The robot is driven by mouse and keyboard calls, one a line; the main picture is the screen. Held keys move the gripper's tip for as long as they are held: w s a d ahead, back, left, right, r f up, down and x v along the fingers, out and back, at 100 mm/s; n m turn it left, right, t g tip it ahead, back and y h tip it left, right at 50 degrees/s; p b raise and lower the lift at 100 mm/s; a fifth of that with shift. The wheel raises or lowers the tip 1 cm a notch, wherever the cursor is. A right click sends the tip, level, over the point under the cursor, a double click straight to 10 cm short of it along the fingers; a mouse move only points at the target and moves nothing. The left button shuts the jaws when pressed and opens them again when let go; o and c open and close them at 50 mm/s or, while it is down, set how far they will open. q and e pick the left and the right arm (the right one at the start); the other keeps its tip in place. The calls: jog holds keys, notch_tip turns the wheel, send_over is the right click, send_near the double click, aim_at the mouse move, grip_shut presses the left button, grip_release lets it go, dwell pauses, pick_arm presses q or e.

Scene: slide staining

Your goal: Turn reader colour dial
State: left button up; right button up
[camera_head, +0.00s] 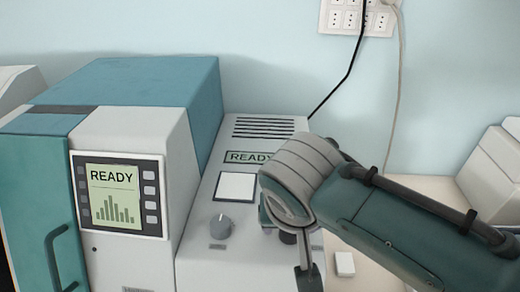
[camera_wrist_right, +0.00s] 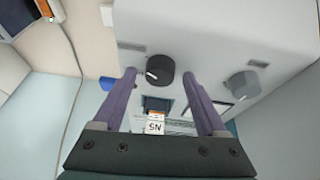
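The reader (camera_head: 215,262) is a pale, sloped console with a READY display (camera_head: 250,157) and a white square panel. A grey dial (camera_head: 220,225) with a white mark is on its front left; it also shows in the wrist view (camera_wrist_right: 247,84). A black dial (camera_wrist_right: 160,70) with a white mark lies between the fingertips of my right gripper (camera_wrist_right: 159,74) in the wrist view. Those fingers are open with gaps on both sides of the dial. In the head view my right gripper (camera_head: 284,234) hangs over the console's right front, mostly hiding that dial. My left gripper is not in view.
A teal and white machine (camera_head: 120,190) with a READY screen stands left of the reader. A small white block (camera_head: 344,263) lies to the right. A cable (camera_head: 345,78) runs behind from the wall sockets (camera_head: 357,20). A labelled piece (camera_wrist_right: 155,125) shows between my fingers.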

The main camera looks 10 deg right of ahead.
jog(key=v, duration=1)
jog(key=shift+p, duration=0.4)
jog(key=shift+s, duration=0.1)
jog(key=s+d+n+y, duration=0.15)
jog(key=s+d, duration=0.25)
jog(key=s, duration=0.4)
jog(key=s+d+n, duration=0.3)
jog(key=s+d, duration=0.2)
jog(key=s, duration=0.3)
notch_tip(320, 180, up, 14)
jog(key=p, duration=1.3)
jog(key=shift+s+a+g, duration=0.15)
jog(key=shift+s+g, duration=0.05)
jog(key=shift+g, duration=0.1)
